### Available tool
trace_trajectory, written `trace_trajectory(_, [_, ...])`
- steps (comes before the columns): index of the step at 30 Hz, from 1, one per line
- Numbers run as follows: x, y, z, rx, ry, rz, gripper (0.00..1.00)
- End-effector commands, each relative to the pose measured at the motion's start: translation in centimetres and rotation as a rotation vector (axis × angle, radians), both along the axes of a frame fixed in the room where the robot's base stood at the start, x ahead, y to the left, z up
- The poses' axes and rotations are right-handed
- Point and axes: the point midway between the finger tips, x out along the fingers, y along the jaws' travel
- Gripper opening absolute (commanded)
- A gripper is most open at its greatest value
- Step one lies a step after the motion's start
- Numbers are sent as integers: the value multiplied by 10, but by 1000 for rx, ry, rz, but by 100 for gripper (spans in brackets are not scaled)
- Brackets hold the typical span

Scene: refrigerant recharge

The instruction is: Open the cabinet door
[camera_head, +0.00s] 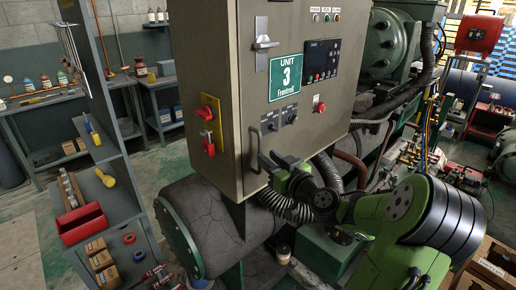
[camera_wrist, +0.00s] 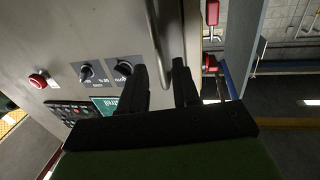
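The beige control cabinet (camera_head: 225,75) stands on a grey tank. Its front door (camera_head: 290,115) looks shut and carries a green "UNIT 3" label (camera_head: 285,76). A vertical grey bar handle (camera_head: 254,148) is low on the door's left side; it also shows in the wrist view (camera_wrist: 155,40). My gripper (camera_head: 267,160) is just right of the handle's lower part in the head view. In the wrist view my gripper (camera_wrist: 160,72) is open, with the handle's bar between its two dark fingers. Whether either finger touches the bar cannot be told.
A red-and-yellow switch (camera_head: 209,124) sticks out of the cabinet's left side. A shelf rack (camera_head: 110,180) stands left, with open floor between.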

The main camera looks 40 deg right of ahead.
Motion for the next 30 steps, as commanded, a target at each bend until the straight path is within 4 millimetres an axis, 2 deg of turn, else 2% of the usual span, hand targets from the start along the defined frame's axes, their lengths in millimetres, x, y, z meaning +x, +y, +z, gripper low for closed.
trace_trajectory(3, [28,-3,3,1,-3,5,31])
trace_trajectory(9, [54,-8,1,2,0,2,31])
trace_trajectory(17, [56,-9,0,0,1,-1,31])
trace_trajectory(24, [56,-9,0,0,2,0,0])
trace_trajectory(30, [56,-9,0,0,2,0,0])
